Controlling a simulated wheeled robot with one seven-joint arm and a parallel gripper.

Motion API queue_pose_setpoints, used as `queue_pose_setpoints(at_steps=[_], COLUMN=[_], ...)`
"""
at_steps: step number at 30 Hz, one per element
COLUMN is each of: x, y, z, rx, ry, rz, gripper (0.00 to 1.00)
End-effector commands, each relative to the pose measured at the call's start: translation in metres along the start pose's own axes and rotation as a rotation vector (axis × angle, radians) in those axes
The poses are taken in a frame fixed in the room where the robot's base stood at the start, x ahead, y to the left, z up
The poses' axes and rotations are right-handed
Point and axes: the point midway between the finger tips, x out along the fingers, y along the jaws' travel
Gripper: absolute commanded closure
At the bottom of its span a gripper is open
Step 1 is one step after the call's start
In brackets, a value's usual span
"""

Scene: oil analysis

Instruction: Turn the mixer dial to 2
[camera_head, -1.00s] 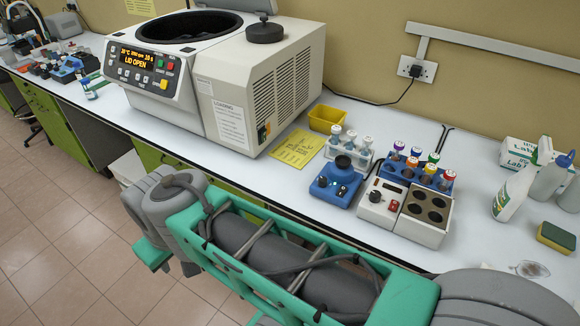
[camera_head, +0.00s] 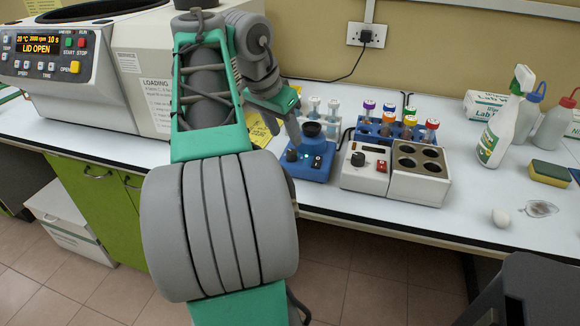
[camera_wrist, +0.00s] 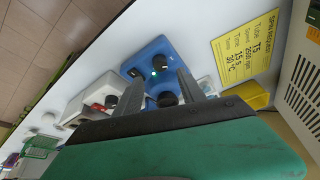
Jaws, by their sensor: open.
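A white heating block (camera_head: 395,172) with its own knob stands right of the mixer, with a rack of capped tubes (camera_head: 395,128) behind. The centrifuge (camera_head: 90,85) is left, lid open. A yellow notice (camera_wrist: 245,48) lies beside the mixer. Bottles and a sponge (camera_head: 550,172) are right.

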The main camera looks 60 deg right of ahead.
Motion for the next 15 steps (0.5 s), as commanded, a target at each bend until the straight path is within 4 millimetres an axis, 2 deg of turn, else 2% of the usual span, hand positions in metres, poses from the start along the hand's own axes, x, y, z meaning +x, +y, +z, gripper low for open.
queue_pose_setpoints(at_steps=[3,7,11,15], x=[0.028,0.052,0.066,0.068], y=[0.0,0.0,-0.001,-0.001], z=[0.004,0.003,0.002,0.001], rx=[-0.004,-0.005,-0.006,-0.007], ry=[-0.001,0.001,0.001,0.001], rz=[0.002,0.0,0.0,-0.002], gripper=[0.53,0.53,0.53,0.53])
